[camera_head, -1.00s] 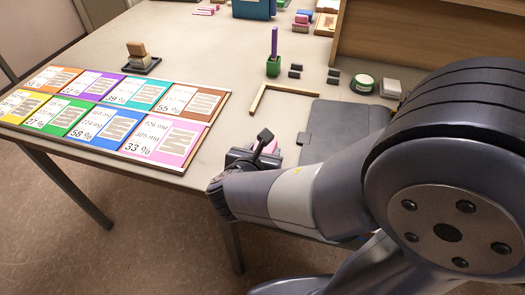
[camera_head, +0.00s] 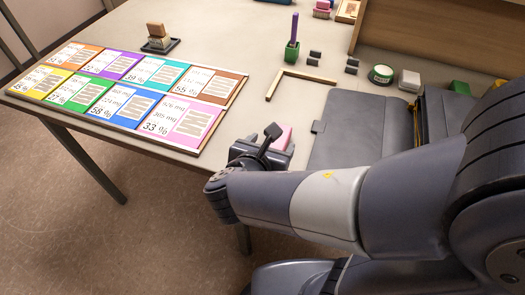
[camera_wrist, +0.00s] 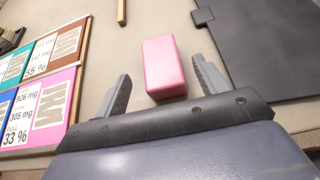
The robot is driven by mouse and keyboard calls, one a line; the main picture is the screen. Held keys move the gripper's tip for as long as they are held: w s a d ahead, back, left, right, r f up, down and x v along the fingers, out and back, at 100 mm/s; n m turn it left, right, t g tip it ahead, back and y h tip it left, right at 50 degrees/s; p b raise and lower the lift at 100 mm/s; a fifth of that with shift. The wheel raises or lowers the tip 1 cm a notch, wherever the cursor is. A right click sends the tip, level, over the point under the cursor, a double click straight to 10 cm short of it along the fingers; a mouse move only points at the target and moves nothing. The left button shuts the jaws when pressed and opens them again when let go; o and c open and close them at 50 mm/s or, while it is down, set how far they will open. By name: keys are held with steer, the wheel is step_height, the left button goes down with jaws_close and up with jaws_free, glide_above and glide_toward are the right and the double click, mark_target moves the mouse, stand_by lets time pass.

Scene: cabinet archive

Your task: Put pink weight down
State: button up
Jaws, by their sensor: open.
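The pink weight (camera_wrist: 165,67) is a small pink block on the table, seen in the wrist view between and just ahead of my fingertips. In the head view the pink weight (camera_head: 283,138) shows only partly, behind my gripper. My gripper (camera_wrist: 162,83) is open, with a finger on each side of the block and gaps between the fingers and its sides. In the head view my gripper (camera_head: 262,152) is over the front edge of the table. The board of coloured cards (camera_head: 130,92) lies to the left, its pink card (camera_head: 180,122) nearest the gripper.
A dark grey folder (camera_head: 345,135) lies just right of the gripper. A wooden L-shaped bracket (camera_head: 298,80), a green cup with a purple stick (camera_head: 292,50), small dark blocks (camera_head: 315,55) and a round green tin (camera_head: 381,75) are behind. A stamp on a pad (camera_head: 158,40) stands at back left.

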mark_target(277, 142)
steer(key=shift+p+v, duration=0.45)
steer(key=shift+v, duration=2.75)
steer(key=shift+w, duration=0.1)
steer(key=b+x, duration=0.2)
steer(key=x, duration=1)
steer(key=shift+f+b, duration=0.2)
steer(key=shift+b, duration=0.15)
steer(key=shift+r, duration=0.2)
